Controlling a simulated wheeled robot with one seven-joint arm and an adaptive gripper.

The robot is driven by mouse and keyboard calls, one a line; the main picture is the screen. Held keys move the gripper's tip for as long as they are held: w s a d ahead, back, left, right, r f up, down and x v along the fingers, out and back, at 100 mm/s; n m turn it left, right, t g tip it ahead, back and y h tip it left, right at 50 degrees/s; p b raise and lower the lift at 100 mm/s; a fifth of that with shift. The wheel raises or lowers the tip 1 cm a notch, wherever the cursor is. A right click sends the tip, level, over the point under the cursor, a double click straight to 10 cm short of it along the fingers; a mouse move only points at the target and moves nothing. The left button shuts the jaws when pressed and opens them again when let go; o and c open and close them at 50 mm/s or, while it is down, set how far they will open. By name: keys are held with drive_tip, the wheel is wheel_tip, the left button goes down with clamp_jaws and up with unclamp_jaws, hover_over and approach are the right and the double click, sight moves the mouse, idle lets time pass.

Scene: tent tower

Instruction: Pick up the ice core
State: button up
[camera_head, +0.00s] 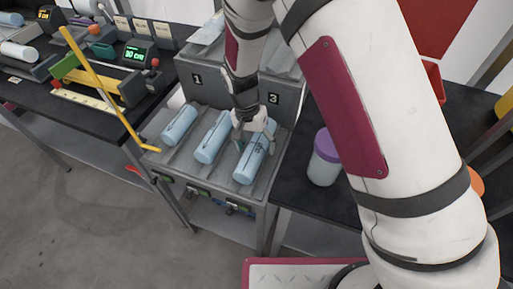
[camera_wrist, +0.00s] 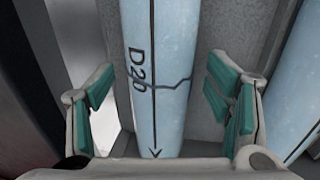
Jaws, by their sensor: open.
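Three light-blue ice cores lie side by side on a grey sloped rack (camera_head: 170,158) in the head view: a left core (camera_head: 179,125), a middle core (camera_head: 211,138) and a right core (camera_head: 253,163). My gripper (camera_head: 254,131) is open at the upper part of the right core. Gaps show between both pads and the core.
Another core (camera_wrist: 300,85) lies close beside the right finger in the wrist view. A yellow bar (camera_head: 98,85) slants at the rack's left. A purple-lidded jar (camera_head: 325,160) stands on the black table to the right.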

clamp_jaws()
